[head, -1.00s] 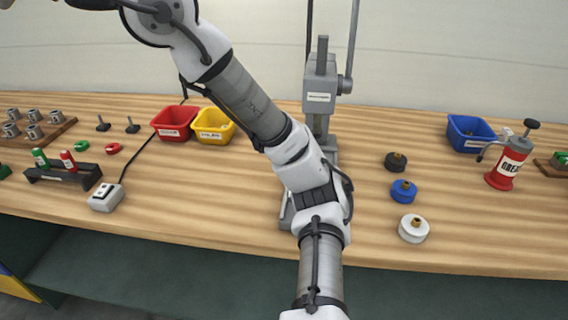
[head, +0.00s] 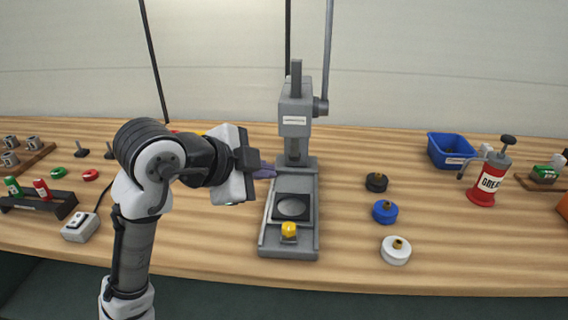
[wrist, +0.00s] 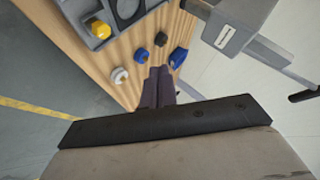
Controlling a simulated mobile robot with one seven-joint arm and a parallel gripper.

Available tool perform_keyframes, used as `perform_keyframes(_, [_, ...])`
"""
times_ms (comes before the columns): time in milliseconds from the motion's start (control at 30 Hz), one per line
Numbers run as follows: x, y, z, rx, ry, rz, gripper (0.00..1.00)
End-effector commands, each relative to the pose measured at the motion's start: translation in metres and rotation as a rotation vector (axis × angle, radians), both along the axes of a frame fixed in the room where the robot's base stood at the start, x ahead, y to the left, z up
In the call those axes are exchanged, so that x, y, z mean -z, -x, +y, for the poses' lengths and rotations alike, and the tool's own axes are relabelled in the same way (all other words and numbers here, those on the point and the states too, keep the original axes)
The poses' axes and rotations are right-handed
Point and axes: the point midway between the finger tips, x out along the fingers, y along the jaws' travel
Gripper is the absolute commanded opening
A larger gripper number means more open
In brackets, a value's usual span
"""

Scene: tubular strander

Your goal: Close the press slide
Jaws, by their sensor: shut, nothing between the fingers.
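The grey arbor press (head: 297,115) stands upright on the bench in the middle of the head view. Its slide (head: 291,207), a dark plate with a round grey disc, sits on the front part of the base, forward of the ram. A yellow knob (head: 289,229) is at the slide's front end, and it also shows in the wrist view (wrist: 100,29). My gripper (head: 266,171) is shut and empty, just left of the press base near the column. Its dark fingers (wrist: 158,86) lie together in the wrist view. Whether they touch the press cannot be told.
Black (head: 376,182), blue (head: 385,211) and white (head: 396,250) round parts with brass tops stand right of the press. A blue bin (head: 450,150) and a red grease can (head: 489,178) are farther right. A switch box (head: 80,227) is at left. Bench room is clear before the bin.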

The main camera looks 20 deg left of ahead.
Motion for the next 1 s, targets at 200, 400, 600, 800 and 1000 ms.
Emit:
perform_keyframes(200, [0.071, 0.05, 0.03, -0.074, -0.031, 0.303, 0.0])
perform_keyframes(400, [0.088, 0.051, 0.03, -0.078, -0.034, 0.344, 0.0])
perform_keyframes(600, [0.117, 0.03, 0.02, -0.075, -0.031, 0.342, 0.0])
perform_keyframes(800, [0.15, 0.007, 0.01, -0.075, -0.031, 0.34, 0.0])
perform_keyframes(1000, [0.157, -0.018, 0.013, -0.077, -0.035, 0.34, 0.0])
